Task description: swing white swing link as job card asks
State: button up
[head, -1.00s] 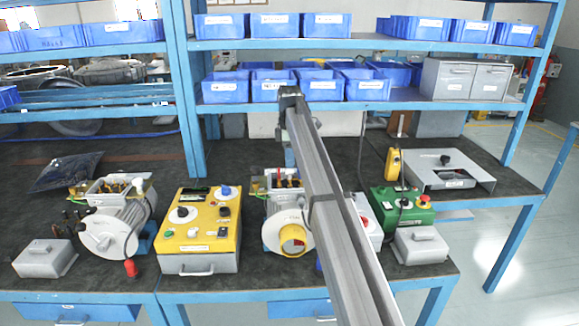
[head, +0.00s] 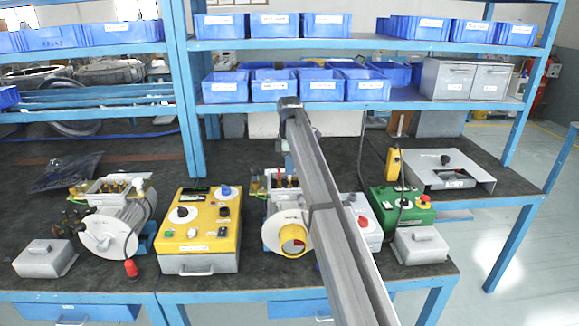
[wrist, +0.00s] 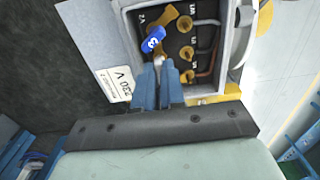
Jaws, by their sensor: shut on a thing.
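In the wrist view my gripper (wrist: 160,82) reaches into an open terminal box (wrist: 218,93) and is shut on a small pale piece (wrist: 158,61) at its fingertips. This may be the white swing link, but most of it is hidden by the fingers. A white card (wrist: 113,82) reading 230 V lies beside the box. In the head view the box belongs to the middle motor (head: 285,225); my arm hides part of it and my fingertips are not visible.
A yellow control box (head: 200,230) stands left of the middle motor, and a second motor (head: 115,225) is further left. A green box (head: 403,207) and a grey cover (head: 420,245) are to the right. Blue bins (head: 325,87) fill the shelves behind.

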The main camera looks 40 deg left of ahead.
jog(key=shift+m, duration=0.3)
grip_shut()
jog(key=m, duration=0.3)
jog(key=shift+m, duration=0.3)
jog(key=m, duration=1.3)
jog(key=shift+m, duration=0.3)
